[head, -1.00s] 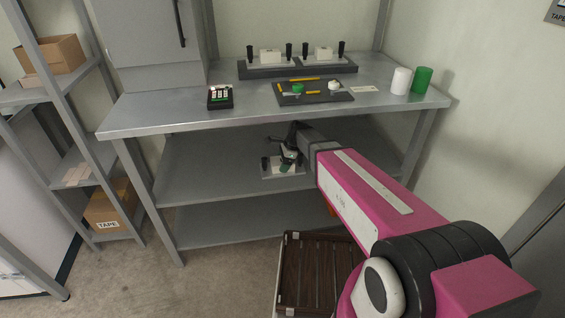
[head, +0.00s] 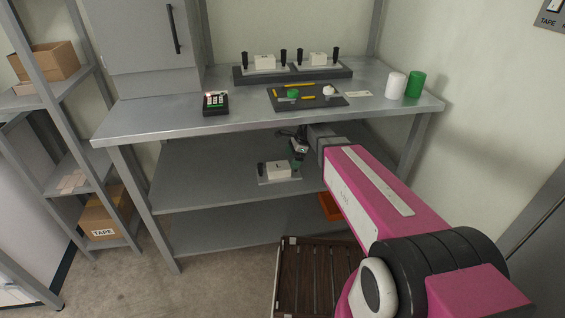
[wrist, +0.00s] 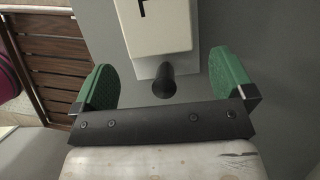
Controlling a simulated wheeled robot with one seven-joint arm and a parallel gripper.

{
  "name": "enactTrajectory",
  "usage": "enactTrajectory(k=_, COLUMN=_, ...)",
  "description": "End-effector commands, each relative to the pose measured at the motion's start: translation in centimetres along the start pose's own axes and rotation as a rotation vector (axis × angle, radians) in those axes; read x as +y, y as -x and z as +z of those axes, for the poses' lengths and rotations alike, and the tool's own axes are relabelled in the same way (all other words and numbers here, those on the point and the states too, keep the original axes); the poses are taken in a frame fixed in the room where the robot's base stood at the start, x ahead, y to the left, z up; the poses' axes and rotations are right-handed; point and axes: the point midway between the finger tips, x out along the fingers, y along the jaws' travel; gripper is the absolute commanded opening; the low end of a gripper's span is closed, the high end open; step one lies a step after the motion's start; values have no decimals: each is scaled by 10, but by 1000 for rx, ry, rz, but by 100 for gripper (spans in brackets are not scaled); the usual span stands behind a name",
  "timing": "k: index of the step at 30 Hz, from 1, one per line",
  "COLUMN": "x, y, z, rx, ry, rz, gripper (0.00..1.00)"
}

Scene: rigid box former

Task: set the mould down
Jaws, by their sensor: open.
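The mould is a white block marked with an L on a light grey plate with black upright handles. The mould (head: 278,170) rests on the middle shelf under the bench. In the wrist view the mould (wrist: 158,25) is at the top, with one black handle (wrist: 164,82) between the fingers and apart from both. My gripper (head: 299,148) is open and empty, just beside the mould's right end. Its green-padded fingers also show in the wrist view (wrist: 163,85). The mould's far handle is out of the wrist view.
Two similar moulds stand in a dark rack (head: 293,73) on the bench top (head: 150,118). The middle shelf (head: 195,170) is bare left of the mould. A brown slatted crate (head: 320,275) stands on the floor in front, and an orange bin (head: 330,206) is below the arm.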

Motion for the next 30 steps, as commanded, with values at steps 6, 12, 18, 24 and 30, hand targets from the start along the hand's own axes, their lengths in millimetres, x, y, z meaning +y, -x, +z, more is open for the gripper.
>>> enactTrajectory(k=6, x=0, y=17, z=-41, rx=0, ry=-1, rz=0, gripper=100)
enactTrajectory(k=12, x=0, y=26, z=-64, rx=0, ry=0, rz=-1, gripper=100)
enactTrajectory(k=18, x=8, y=30, z=-75, rx=10, ry=31, rz=-1, gripper=100)
enactTrajectory(k=24, x=57, y=36, z=-95, rx=87, ry=267, rz=6, gripper=100)
enactTrajectory(k=30, x=130, y=46, z=-124, rx=208, ry=665, rz=62, gripper=100)
